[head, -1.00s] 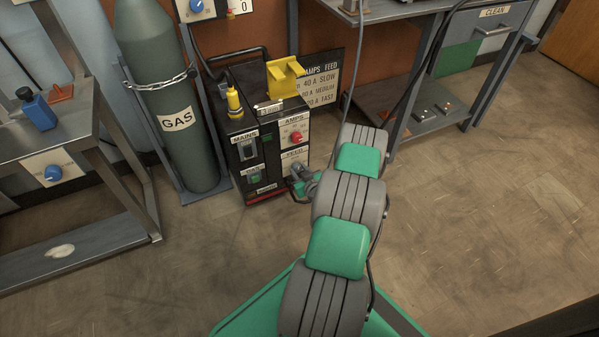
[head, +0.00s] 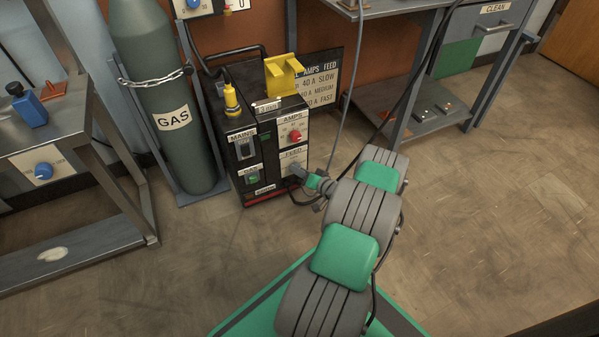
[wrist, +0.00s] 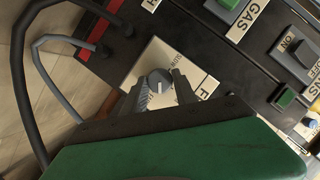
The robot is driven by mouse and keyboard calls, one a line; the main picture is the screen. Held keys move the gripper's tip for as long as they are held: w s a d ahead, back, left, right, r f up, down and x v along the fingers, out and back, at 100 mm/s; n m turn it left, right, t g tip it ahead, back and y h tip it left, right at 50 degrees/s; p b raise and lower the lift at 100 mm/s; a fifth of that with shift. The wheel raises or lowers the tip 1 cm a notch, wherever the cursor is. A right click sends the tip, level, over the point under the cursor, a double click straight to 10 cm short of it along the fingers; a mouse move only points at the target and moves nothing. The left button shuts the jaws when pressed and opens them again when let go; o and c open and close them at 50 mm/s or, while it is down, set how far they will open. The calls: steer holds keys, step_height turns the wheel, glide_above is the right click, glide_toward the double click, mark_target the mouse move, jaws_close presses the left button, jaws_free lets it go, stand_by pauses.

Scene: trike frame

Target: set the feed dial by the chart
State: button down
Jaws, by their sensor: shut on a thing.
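The feed dial (wrist: 159,83) is a grey knob with a pale pointer line on a light plate marked SLOW on the front of the black welder (head: 262,190). My gripper (wrist: 162,88) is shut on the dial, one finger on each side of it, in the wrist view. In the head view my gripper (head: 300,172) reaches the FEED plate and hides most of the dial. The chart (head: 321,82) stands behind the welder and reads 40 A SLOW, 40 A MEDIUM and 20 A FAST, partly hidden by a yellow holder (head: 284,74).
The red AMPS knob (head: 296,136) sits just above the feed plate. The MAINS switch (head: 245,149) and green GAS switch (head: 253,178) are to its left. Cables (wrist: 45,75) run close beside my gripper. A gas cylinder (head: 165,85) stands left; floor on the right is clear.

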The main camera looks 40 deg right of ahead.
steer(key=shift+d+f+m+t+y, duration=0.1)
steer(key=shift+m+t+y, duration=0.5)
steer(key=shift+m, duration=0.8)
steer(key=shift+d+f+m+t+y, duration=0.1)
steer(key=shift+m+t+y, duration=0.45)
steer(key=shift+m, duration=0.85)
steer(key=c, duration=1)
jaws_free()
steer(key=shift+a, duration=0.1)
steer(key=shift+o, duration=0.2)
steer(key=shift+s, duration=0.1)
